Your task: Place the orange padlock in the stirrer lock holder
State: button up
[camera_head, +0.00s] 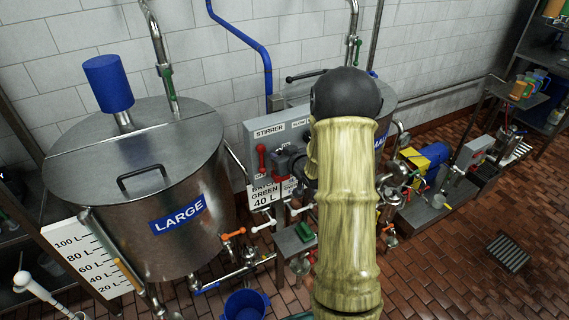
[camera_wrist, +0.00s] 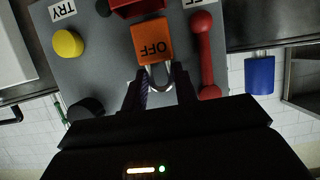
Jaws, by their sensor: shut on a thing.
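The orange padlock (camera_wrist: 152,40), marked OFF, shows in the wrist view with its metal shackle toward me. My gripper (camera_wrist: 160,88) has its two dark fingers at the shackle and is shut on it. The padlock is in front of the grey stirrer panel (camera_wrist: 95,75); whether it touches the panel I cannot tell. A red part (camera_wrist: 135,7) lies just beyond it at the picture's top edge, mostly cut off. In the head view the panel, labelled STIRRER (camera_head: 269,131), is partly hidden by my arm, and the padlock is not visible.
A red lever handle (camera_wrist: 205,55) stands close to the right of the padlock in the wrist view. A yellow button (camera_wrist: 68,43) and a black knob (camera_wrist: 85,108) are to the left. In the head view a large steel tank (camera_head: 140,190) stands left of the panel.

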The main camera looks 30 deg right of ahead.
jog(key=shift+s+d+f+p, duration=0.15)
jog(key=shift+f+p, duration=0.25)
jog(key=shift+f, duration=1.4)
jog(key=shift+d, duration=0.1)
jog(key=shift+f, duration=0.15)
jog(key=o, duration=1)
jog(key=shift+r, duration=0.2)
